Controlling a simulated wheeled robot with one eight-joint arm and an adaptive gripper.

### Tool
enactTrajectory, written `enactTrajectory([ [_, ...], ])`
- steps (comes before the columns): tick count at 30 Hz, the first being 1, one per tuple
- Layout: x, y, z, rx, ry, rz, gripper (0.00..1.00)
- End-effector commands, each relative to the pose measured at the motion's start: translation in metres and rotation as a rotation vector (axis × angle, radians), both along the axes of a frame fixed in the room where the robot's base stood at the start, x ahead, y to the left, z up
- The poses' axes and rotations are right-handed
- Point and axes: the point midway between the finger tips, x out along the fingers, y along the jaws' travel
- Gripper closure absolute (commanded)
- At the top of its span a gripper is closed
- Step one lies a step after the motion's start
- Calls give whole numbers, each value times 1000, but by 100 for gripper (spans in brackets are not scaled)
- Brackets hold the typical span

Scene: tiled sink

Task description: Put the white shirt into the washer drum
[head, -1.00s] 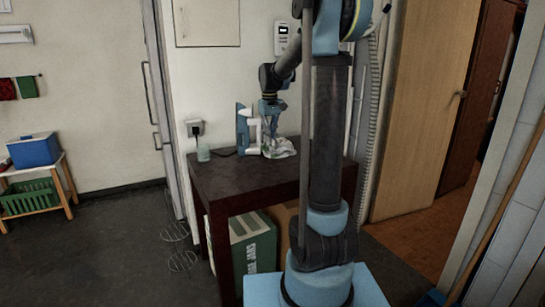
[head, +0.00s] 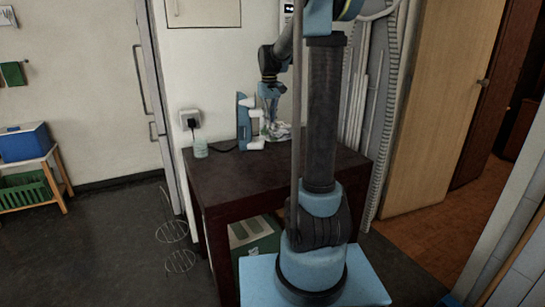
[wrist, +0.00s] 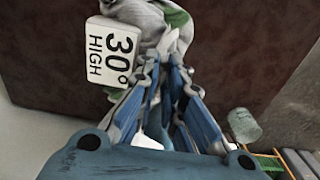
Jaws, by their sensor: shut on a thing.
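My gripper (head: 270,112) is over the dark table, to the right of an upright blue-and-white object. It is shut on a whitish cloth with green patches (head: 277,132), which I take to be the shirt. In the wrist view the fingers (wrist: 168,65) come together on the bunched cloth (wrist: 150,14). The cloth hangs beyond the fingertips; whether it touches the table is unclear. A white block marked "30° HIGH" (wrist: 110,50) shows beside the cloth, to the left of the fingers. The washer drum is not in view.
The blue-and-white object (head: 243,120) stands close to the gripper. A small glass (head: 200,148) is at the table's (head: 235,180) left back corner, by a wall socket. A green-and-white box (head: 255,240) is under the table. A blue box (head: 25,143) sits on a rack at left. The left floor is mostly clear.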

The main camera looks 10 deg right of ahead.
Motion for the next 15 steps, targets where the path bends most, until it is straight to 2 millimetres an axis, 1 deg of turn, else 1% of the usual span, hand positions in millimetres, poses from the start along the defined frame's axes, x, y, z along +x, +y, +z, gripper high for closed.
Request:
enactTrajectory([
  [4,0,-3,-1,0,0,-4,100],
  [6,0,-3,-5,0,0,-4,100],
  [8,1,-4,-13,0,0,-5,100],
  [12,0,-4,-36,0,0,-5,100],
  [15,0,-4,-49,0,0,-5,100],
])
